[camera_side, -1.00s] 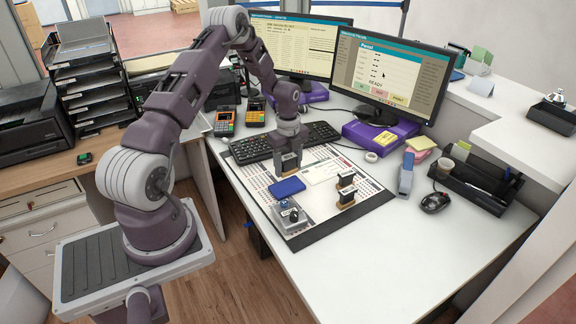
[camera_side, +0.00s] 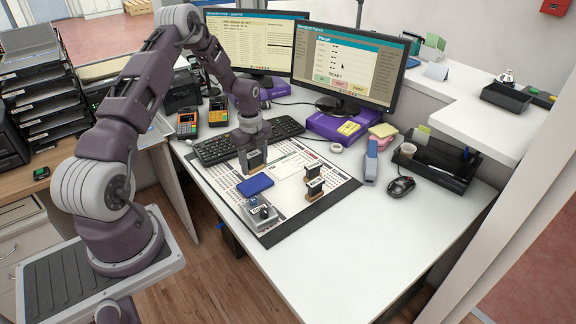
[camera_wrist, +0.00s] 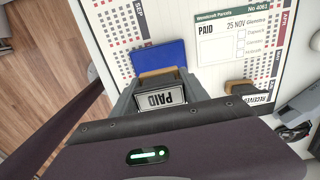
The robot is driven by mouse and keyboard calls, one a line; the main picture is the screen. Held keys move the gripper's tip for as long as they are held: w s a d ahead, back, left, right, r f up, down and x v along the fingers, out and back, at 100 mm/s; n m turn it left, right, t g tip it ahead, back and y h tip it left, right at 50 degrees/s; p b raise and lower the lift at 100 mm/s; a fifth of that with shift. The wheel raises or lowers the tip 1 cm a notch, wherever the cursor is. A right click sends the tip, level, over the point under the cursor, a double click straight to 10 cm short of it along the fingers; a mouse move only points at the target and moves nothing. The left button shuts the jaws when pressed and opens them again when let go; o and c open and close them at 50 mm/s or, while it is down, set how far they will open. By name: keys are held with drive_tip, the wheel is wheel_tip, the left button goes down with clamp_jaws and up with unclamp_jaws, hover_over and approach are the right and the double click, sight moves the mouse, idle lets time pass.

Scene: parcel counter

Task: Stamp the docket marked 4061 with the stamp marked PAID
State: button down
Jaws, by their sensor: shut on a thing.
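My gripper (camera_side: 253,162) is shut on the PAID stamp (camera_wrist: 162,98), whose label faces the wrist camera. The stamp is upright, beside the blue ink pad (camera_wrist: 158,57); I cannot tell whether its base touches anything. The docket marked 4061 (camera_wrist: 240,42) lies flat, to the upper right in the wrist view. It bears a dark PAID mark at its left, beside 25 NOV. In the side view the docket (camera_side: 297,165) lies right of my gripper and the ink pad (camera_side: 255,185) in front of it.
A RECEIVED stamp (camera_wrist: 248,92) stands right of my gripper; two stamps (camera_side: 314,188) show there in the side view. A silver device (camera_side: 260,213) sits on the mat's front corner. The keyboard (camera_side: 225,148) is behind.

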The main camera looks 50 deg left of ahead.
drive_tip(key=shift+w+a+f, duration=0.2)
drive_tip(key=shift+a, duration=0.05)
drive_tip(key=shift+n, duration=0.3)
drive_tip(key=w, duration=0.1)
drive_tip(key=w+a+f, duration=0.1)
drive_tip(key=w, duration=0.1)
drive_tip(key=w+a, duration=0.1)
drive_tip(key=shift+w+a+f, duration=0.1)
drive_tip(key=shift+w+f, duration=0.05)
drive_tip(key=shift+w, duration=0.05)
drive_tip(key=m, duration=0.1)
hover_over(284, 171)
drive_tip(key=shift+r, duration=0.2)
drive_tip(key=shift+f, duration=2.65)
drive_tip(key=shift+f, duration=0.35)
drive_tip(key=shift+r, duration=0.1)
drive_tip(key=shift+r, duration=2.95)
